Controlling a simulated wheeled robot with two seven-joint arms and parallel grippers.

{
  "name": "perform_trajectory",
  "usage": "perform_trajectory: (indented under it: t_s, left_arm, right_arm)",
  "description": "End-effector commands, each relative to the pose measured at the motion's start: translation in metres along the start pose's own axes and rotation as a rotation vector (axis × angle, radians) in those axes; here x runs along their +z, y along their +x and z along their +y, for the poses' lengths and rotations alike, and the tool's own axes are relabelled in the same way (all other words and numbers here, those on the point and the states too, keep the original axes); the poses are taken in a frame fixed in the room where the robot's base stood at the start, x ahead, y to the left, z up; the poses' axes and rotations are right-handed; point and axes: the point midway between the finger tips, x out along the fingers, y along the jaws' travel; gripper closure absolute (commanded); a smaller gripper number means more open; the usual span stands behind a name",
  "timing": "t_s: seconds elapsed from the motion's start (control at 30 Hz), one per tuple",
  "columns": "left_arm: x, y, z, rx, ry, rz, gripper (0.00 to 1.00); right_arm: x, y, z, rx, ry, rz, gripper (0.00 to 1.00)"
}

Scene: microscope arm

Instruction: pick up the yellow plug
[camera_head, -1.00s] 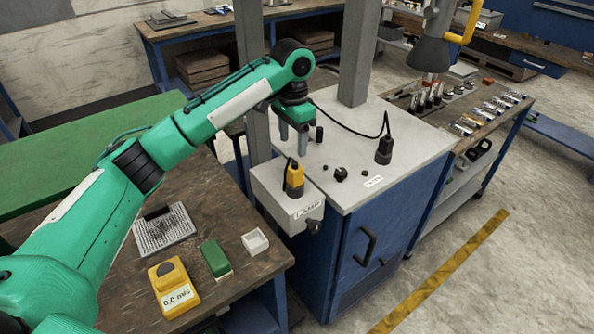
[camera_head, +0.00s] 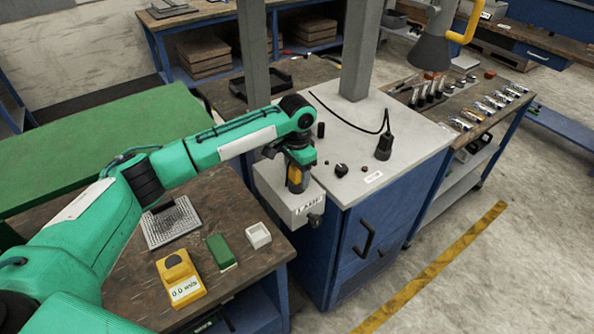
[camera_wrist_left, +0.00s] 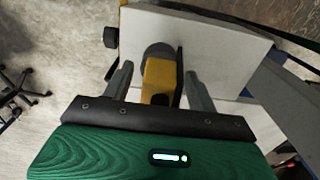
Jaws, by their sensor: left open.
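The yellow plug (camera_head: 295,178) stands upright in the grey lamp box (camera_head: 283,209) on the side of the blue cabinet. It is yellow with a dark collar, and in the head view my gripper partly covers it. My left gripper (camera_head: 287,165) is right over the plug. In the left wrist view the plug (camera_wrist_left: 160,80) lies between the two grey fingers of my gripper (camera_wrist_left: 160,85), which are open, with a visible gap on the left side. On the right, a thin dark strip lies between plug and finger. My right gripper is not in view.
A black plug with a cable (camera_head: 384,147) and small knobs (camera_head: 341,170) sit on the cabinet's grey top. A yellow meter (camera_head: 180,278), a green block (camera_head: 220,251) and a small white tray (camera_head: 257,235) are on the wooden table. A grey post (camera_head: 357,50) rises behind.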

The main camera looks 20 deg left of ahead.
Motion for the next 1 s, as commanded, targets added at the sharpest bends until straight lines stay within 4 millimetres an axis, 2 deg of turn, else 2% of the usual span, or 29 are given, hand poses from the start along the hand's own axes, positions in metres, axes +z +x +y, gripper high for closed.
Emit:
perform_trajectory:
  t_s: [0.13,0.3,0.4,0.77,0.87,1.0]
  left_arm:
    - [0.000,0.000,0.000,0.000,0.000,0.000,0.44]
    - [0.000,0.000,0.000,0.000,0.000,0.001,0.77]
    - [0.000,0.000,0.000,0.000,0.000,0.001,0.92]
    - [-0.001,-0.006,0.000,0.000,0.000,0.003,0.92]
    - [-0.001,-0.014,-0.001,0.000,-0.001,0.003,0.92]
    - [-0.002,-0.037,-0.001,-0.002,0.001,0.006,0.92]
  right_arm:
    - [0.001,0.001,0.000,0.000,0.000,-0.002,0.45]
    - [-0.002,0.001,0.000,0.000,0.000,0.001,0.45]
    - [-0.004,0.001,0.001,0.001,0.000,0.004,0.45]
    - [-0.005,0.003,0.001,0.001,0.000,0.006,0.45]
    - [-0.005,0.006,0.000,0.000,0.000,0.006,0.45]
    - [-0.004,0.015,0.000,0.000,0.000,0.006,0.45]
